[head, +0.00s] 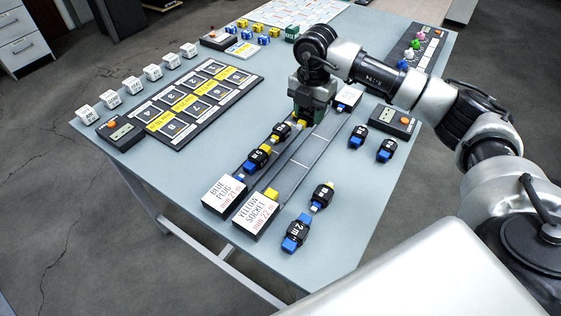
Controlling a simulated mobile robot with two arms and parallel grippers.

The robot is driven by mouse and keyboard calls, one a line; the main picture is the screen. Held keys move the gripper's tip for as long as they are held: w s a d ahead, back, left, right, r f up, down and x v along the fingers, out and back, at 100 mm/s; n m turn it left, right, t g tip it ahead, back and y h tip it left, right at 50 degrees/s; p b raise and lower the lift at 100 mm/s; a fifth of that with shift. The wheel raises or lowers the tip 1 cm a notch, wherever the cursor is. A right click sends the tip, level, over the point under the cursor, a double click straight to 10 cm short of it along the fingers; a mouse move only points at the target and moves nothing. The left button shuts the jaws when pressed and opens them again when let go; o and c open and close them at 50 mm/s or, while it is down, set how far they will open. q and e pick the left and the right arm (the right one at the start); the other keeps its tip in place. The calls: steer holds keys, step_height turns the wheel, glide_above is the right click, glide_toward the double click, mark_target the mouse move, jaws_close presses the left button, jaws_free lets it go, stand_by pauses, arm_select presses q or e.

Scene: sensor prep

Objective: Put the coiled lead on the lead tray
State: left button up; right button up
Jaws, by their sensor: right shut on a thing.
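The lead tray is a long grey strip (303,158) in two lanes, running away from me between label blocks. Two coiled leads, black with coloured ends, lie along its left lane: a near lead (258,156) and a farther lead (281,132). My right gripper (304,119) is at the far part of the left lane, pointing down and shut on a coiled lead. It mostly hides that lead; a yellow end (301,125) shows beneath it. I cannot tell whether the held lead touches the tray. My left gripper is out of view.
Loose leads lie right of the tray: a near one (295,234), another (323,196), and two farther back (358,137) (387,150). Label blocks (224,194) (256,213) stand at the near end. A numbered black board (182,137) is left; a button box (394,121) is right.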

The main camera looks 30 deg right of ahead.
mark_target(288, 178)
steer(key=s+a+f, duration=0.1)
steer(key=s+a, duration=0.1)
steer(key=s+a+f+p, duration=0.1)
steer(key=a+f, duration=0.1)
steer(key=a, duration=0.1)
steer(key=s+a+f, duration=0.2)
steer(key=shift+s+a+f, duration=0.1)
steer(key=shift+s+a, duration=0.2)
steer(key=shift+s, duration=0.05)
steer(key=shift+s+a+f+p, duration=0.35)
steer(key=shift+a+f, duration=0.1)
steer(key=shift+a, duration=0.1)
steer(key=shift+s+f, duration=0.1)
steer(key=shift+f, duration=0.25)
step_height(288, 178, down, 2)
steer(key=shift+f, duration=0.8)
steer(key=o, duration=1)
steer(key=shift+c, duration=0.2)
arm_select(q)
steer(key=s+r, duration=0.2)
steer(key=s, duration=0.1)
arm_select(e)
steer(key=shift+r, duration=0.15)
